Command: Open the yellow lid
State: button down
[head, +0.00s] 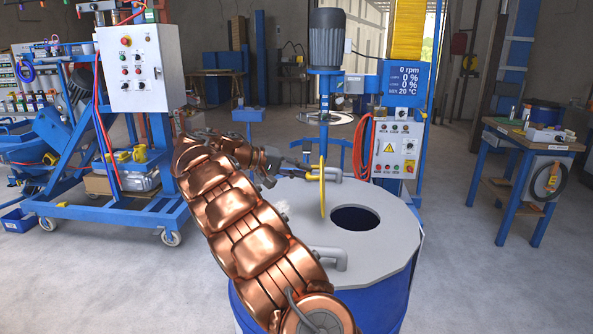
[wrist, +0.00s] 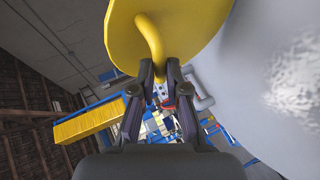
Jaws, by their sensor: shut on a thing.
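The yellow lid (head: 322,188) stands upright on edge, seen nearly edge-on, beside the round dark opening (head: 355,218) in the grey top of the blue drum (head: 365,304). The opening is uncovered. My gripper (head: 308,168) reaches in from the left and is shut on the lid's curved yellow handle. In the wrist view the lid (wrist: 190,22) fills the top, and its handle (wrist: 150,45) runs down between the fingertips of my gripper (wrist: 158,72). Whether the lid's lower edge touches the drum top is hard to tell.
Two grey handles stand on the drum top, one in front (head: 332,256) and one behind the lid. The mixer motor (head: 327,38) and its column rise behind the drum. A control box (head: 398,150) is at right. A blue workbench (head: 530,150) stands farther right, with clear floor between.

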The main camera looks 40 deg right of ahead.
jog(key=shift+s+f, duration=0.15)
jog(key=shift+f, duration=0.4)
jog(key=c, duration=1.4)
grip_release()
jog(key=shift+d, duration=0.15)
jog(key=shift+c, duration=0.2)
jog(key=shift+o, duration=1.3)
jog(key=shift+r, duration=0.15)
jog(key=shift+r, duration=0.1)
jog(key=v, duration=1.1)
jog(key=shift+w+r, duration=0.25)
jog(key=shift+w, duration=0.1)
jog(key=shift+a, duration=0.45)
